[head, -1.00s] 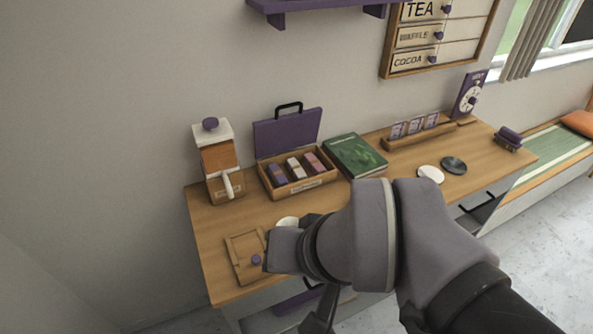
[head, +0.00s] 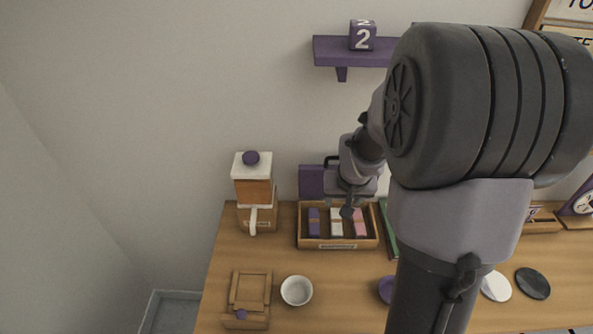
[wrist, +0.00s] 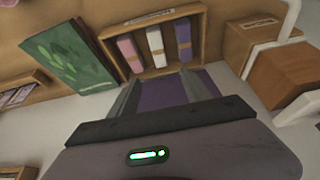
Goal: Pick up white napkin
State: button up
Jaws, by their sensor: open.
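The white napkin (head: 336,222) stands in a wooden box (head: 320,244), between a purple napkin (head: 314,222) and a pink napkin (head: 361,222). In the wrist view the white napkin (wrist: 155,44) shows in the middle of the box, pink to its left and purple to its right. My gripper (head: 347,211) is above the box in the head view and partly covers its contents. In the wrist view my gripper (wrist: 160,80) is open and empty, its two fingers pointing towards the box. No finger is seen to touch the white napkin.
The box's raised purple lid (wrist: 165,93) is close to my fingers. A dispenser (head: 254,190) stands left of the box. A green book (wrist: 70,55) lies beside it. A white bowl (head: 296,290) and a wooden tray (head: 234,312) are nearer the front.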

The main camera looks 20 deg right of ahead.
jog(key=b, duration=0.2)
send_near(336, 217)
jog(key=b+x, duration=0.3)
jog(key=x, duration=0.7)
jog(key=shift+w+f, duration=0.1)
jog(key=shift+f, duration=0.1)
jog(key=shift+r, duration=0.1)
jog(key=shift+c, duration=0.3)
grip_shut()
